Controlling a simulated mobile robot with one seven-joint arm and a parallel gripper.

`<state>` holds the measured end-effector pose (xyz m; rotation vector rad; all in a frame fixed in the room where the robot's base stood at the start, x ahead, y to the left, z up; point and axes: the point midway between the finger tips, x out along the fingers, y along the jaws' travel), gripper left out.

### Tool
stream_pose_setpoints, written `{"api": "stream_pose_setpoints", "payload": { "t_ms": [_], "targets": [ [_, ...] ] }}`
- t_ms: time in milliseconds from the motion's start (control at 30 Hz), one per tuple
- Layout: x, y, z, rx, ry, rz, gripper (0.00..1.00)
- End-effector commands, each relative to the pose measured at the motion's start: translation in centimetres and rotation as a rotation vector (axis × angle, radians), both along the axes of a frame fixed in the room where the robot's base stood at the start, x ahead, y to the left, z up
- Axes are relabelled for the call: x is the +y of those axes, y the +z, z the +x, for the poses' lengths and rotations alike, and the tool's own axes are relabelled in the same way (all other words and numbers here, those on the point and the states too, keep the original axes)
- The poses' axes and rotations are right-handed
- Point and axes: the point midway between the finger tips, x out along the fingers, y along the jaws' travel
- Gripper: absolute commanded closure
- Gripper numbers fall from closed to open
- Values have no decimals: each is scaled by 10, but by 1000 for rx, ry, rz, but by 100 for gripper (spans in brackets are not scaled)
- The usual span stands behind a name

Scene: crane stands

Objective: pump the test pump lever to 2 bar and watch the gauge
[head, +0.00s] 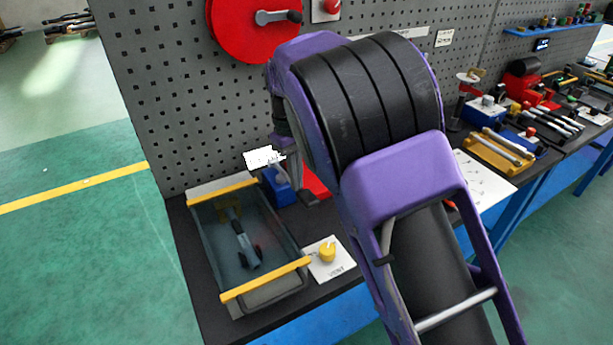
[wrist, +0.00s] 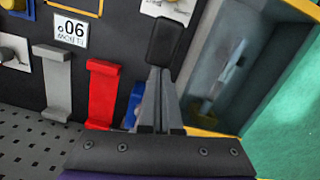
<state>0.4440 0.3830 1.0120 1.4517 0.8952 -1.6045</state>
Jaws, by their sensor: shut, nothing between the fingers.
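My gripper (head: 292,172) is at the end of my purple arm, pointing down over the bench beside the tank. In the wrist view my gripper (wrist: 160,100) has its grey fingers together, with a dark block at their far end. I cannot tell whether that block is a fingertip or a lever grip. A blue body (head: 277,189), perhaps the test pump, stands close by the fingers; it is partly hidden in the wrist view (wrist: 136,104). I cannot make out the lever clearly. No gauge dial is readable; a blank white patch (head: 263,157) shows above the blue body.
The clear tank (head: 206,240) with yellow bars stands left of my gripper. A yellow vent knob (head: 327,252) is on a white plate. A red bracket (wrist: 103,95) and a grey bracket (wrist: 56,80) are near. The grey pegboard (head: 170,110) rises behind. Tools crowd the bench at right.

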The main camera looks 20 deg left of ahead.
Motion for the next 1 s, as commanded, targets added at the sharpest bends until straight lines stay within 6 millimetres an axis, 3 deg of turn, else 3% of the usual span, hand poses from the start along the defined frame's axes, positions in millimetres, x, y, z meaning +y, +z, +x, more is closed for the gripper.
{"api": "stream_pose_setpoints", "payload": {
  "t_ms": [467,667,1000],
  "targets": [
    [5,6,2,0,0,1,100],
    [8,40,5,-3,0,4,100],
    [15,123,9,-4,-1,3,100]
  ]
}}
